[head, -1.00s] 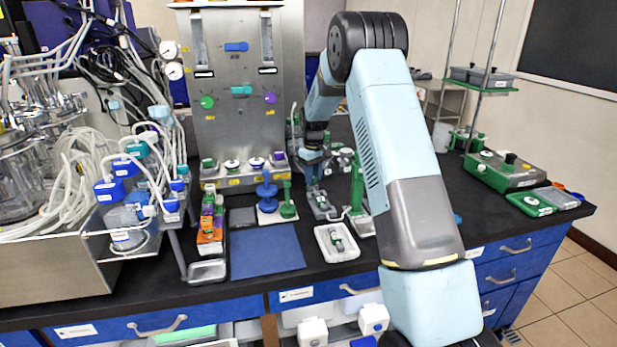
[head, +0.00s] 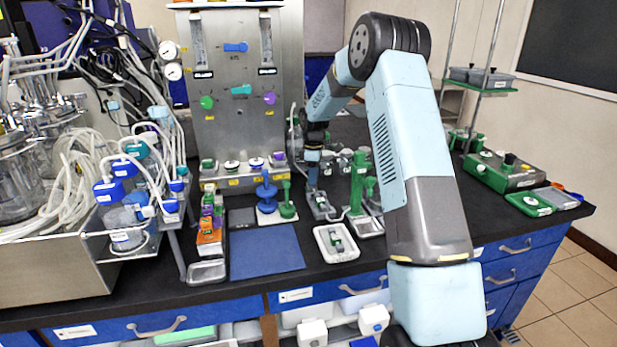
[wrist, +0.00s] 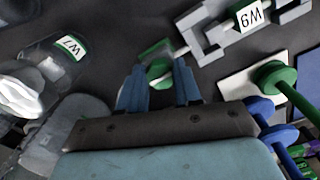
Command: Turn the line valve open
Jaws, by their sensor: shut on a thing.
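In the wrist view, the two blue fingers of my gripper (wrist: 159,90) reach down on either side of a small green and white part (wrist: 158,70), which looks like the line valve's handle. The fingers are shut on it, though the contact is partly hidden. A short light rod joins it to a grey line fitting (wrist: 205,38) that carries a white label, upside down here. In the head view, my gripper (head: 312,182) is low over the grey fitting (head: 321,207) on the bench, and the valve handle itself is too small to make out.
A green stand (head: 359,185) is close to the right of my gripper. Blue (head: 266,192) and green (head: 287,205) posts stand to the left. A white tray (head: 350,255) is in front. A clear vessel labelled W7 (wrist: 50,65) is beside my fingers. The blue mat (head: 266,250) is bare.

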